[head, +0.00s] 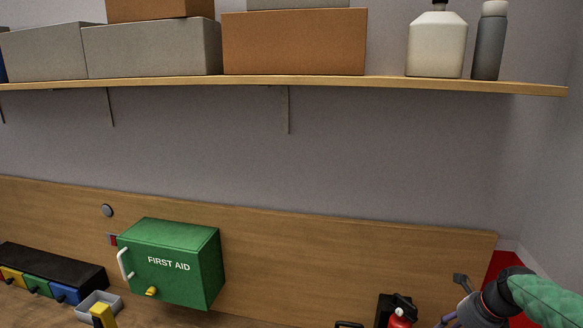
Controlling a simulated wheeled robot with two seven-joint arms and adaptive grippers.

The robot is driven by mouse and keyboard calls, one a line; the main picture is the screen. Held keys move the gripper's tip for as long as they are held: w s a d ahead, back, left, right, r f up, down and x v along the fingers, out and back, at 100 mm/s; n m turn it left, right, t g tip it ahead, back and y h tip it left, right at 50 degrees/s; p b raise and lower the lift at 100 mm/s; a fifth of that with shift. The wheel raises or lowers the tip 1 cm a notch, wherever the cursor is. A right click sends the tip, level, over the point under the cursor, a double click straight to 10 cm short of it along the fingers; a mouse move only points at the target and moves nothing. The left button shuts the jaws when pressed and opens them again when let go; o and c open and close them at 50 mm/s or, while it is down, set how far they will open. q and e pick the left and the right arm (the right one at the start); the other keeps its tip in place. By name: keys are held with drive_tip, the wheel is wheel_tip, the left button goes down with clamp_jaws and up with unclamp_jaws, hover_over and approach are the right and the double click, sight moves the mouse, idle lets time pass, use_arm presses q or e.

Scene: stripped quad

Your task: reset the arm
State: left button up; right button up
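My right arm comes in at the lower right corner in a green quilted sleeve. Its gripper (452,301) points left, low in front of the wooden back panel. Its two fingers stand apart, one upper and one lower, with nothing visible between them. The lower fingertip is close to the bottom edge of the picture. My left arm and gripper are not in view.
A green first aid box (165,265) stands out at the lower left. Left of it are a grey tray (87,308) and coloured drawers (37,286). A red bottle (399,319) is left of my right gripper. A loaded shelf (300,81) spans above.

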drive_tip(key=a+f+n+g, duration=0.1)
drive_tip(key=a+f+n, duration=0.4)
drive_tip(key=f, duration=0.4)
drive_tip(key=a+f+n+y, duration=0.1)
drive_tip(key=a+f+n, duration=0.2)
drive_tip(key=a+f, duration=0.5)
drive_tip(key=a+f+n+g, duration=0.1)
drive_tip(key=a+f+n, duration=0.35)
drive_tip(key=f, duration=0.65)
drive_tip(key=s+a+f+n+g, duration=0.1)
drive_tip(key=s+a+f+n, duration=0.6)
drive_tip(key=s, duration=0.3)
drive_tip(key=s+a+f+n+g, duration=0.1)
drive_tip(key=s+a+f+n, duration=0.4)
drive_tip(key=s+a+n, duration=0.3)
use_arm(q)
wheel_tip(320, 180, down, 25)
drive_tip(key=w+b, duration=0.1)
drive_tip(key=b, duration=2.4)
use_arm(e)
drive_tip(key=d+x, duration=0.2)
drive_tip(key=x, duration=0.9)
drive_tip(key=d+f+x, duration=0.1)
drive_tip(key=d+x, duration=0.1)
drive_tip(key=x, duration=0.9)
drive_tip(key=shift+w+f+y, duration=0.3)
drive_tip(key=shift+f+y, duration=0.1)
drive_tip(key=shift+f, duration=0.15)
